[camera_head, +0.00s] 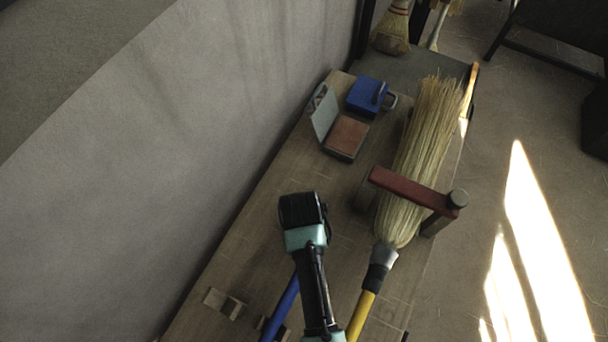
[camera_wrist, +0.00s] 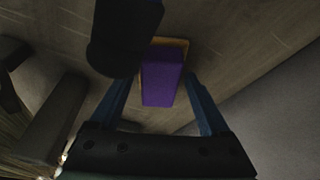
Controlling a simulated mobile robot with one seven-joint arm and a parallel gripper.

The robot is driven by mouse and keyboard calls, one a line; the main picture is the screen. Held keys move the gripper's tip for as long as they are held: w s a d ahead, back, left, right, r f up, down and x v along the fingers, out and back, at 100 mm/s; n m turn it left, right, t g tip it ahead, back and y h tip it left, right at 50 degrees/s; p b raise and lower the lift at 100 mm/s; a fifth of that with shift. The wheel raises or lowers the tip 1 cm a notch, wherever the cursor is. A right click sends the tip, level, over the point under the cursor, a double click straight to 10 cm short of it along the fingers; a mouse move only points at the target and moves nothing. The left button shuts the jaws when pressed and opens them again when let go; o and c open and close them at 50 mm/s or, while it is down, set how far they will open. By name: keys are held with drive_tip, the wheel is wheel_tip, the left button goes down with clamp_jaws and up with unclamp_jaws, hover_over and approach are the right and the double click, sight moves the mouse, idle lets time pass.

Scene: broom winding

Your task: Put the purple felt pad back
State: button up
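The purple felt pad (camera_wrist: 162,80) shows in the wrist view as a purple block with an orange-brown border (camera_wrist: 183,43) along its far side. My gripper (camera_wrist: 160,78) points at it, with one blue finger on each side and the fingers spread apart. Narrow gaps seem to show between pad and fingers; contact is hard to judge. A dark shape covers the upper left of the pad area. In the head view my gripper hand (camera_head: 303,212) is over the bench (camera_head: 262,200); its fingertips and the pad are hidden there.
A broom (camera_head: 400,205) lies on the bench under a red clamp bar (camera_head: 412,190). A blue box (camera_head: 368,96) and an open case with a reddish-brown pad (camera_head: 346,137) are farther back. Small wooden blocks (camera_head: 222,302) lie near the front. A wall (camera_head: 240,120) borders the left.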

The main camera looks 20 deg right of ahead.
drive_tip(key=v, duration=1.2)
drive_tip(key=shift+p, duration=0.45)
